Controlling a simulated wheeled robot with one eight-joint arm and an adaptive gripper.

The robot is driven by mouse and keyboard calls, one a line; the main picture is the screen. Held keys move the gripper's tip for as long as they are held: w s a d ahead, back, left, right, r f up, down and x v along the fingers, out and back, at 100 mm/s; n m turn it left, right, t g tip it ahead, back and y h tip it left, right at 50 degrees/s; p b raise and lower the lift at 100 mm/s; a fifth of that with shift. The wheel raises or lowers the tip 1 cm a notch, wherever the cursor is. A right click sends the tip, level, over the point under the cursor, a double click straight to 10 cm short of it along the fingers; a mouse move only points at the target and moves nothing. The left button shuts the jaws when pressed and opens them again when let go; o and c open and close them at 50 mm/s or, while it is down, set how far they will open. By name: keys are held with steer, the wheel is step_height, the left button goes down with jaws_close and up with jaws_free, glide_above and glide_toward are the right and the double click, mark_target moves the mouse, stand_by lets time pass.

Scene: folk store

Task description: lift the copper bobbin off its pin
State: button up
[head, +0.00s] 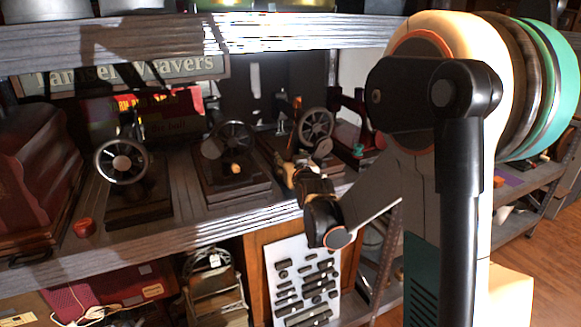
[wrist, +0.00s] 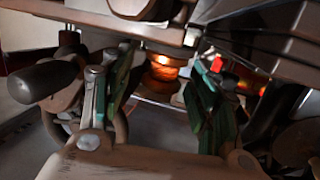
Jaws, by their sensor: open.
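The copper bobbin (wrist: 164,70) is a short, shiny orange-brown cylinder in the upper middle of the wrist view. It sits under a dark overhanging part of a machine; I cannot make out its pin. My gripper (wrist: 163,80) is open, with one green-padded finger on each side of the bobbin. A gap seems to show between the bobbin and each finger. In the head view my gripper (head: 287,172) reaches over the shelf, beside an old hand-crank sewing machine (head: 317,127). In that view I cannot pick out the bobbin for certain.
Other sewing machines with spoked handwheels (head: 122,161) (head: 235,136) stand on wooden bases along the grey shelf (head: 180,231). A red apple-like object (head: 84,227) lies at the left. An upper shelf (head: 180,41) runs above. A dark handle (wrist: 44,82) is close left in the wrist view.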

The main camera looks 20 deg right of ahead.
steer(key=c, duration=1.1)
steer(key=shift+r, duration=0.15)
steer(key=shift+r, duration=0.3)
steer(key=v, duration=0.6)
steer(key=f+p+v, duration=0.1)
steer(key=v, duration=0.5)
steer(key=f+p+v, duration=0.1)
steer(key=v, duration=0.5)
steer(key=shift+s+f, duration=0.15)
steer(key=shift+r, duration=0.2)
steer(key=shift+r+p, duration=1.3)
steer(key=shift+r, duration=0.1)
